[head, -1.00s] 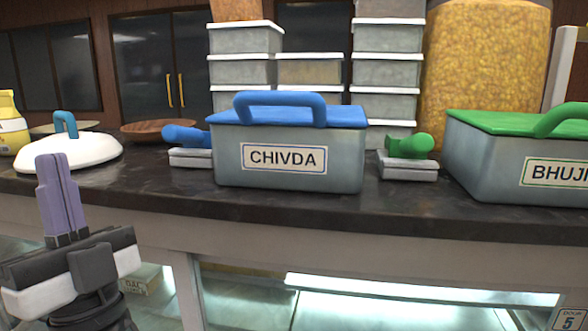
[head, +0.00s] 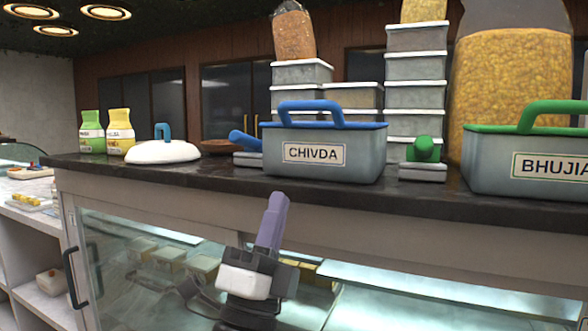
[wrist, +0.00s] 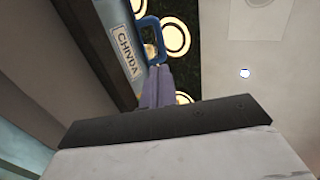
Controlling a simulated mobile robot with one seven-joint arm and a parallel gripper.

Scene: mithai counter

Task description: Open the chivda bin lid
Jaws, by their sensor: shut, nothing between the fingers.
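The chivda bin (head: 322,158) is a grey-blue box with a CHIVDA label, standing on the dark counter in the head view. Its blue lid (head: 350,125) lies flat on top, closed, with an arched blue handle (head: 312,106). My gripper (head: 278,198) is shut and empty, pointing up in front of the counter, below and left of the bin and apart from it. In the wrist view, the purple fingers (wrist: 155,88) are together. The bin (wrist: 122,50) and its handle (wrist: 152,40) show beyond them at the upper left.
The green-lidded bhujia bin (head: 520,175) stands to the right, with a green scoop (head: 424,150) between the bins. A blue scoop (head: 245,142) lies left of the chivda bin, near a white domed lid (head: 163,152). Stacked tubs (head: 415,95) stand behind.

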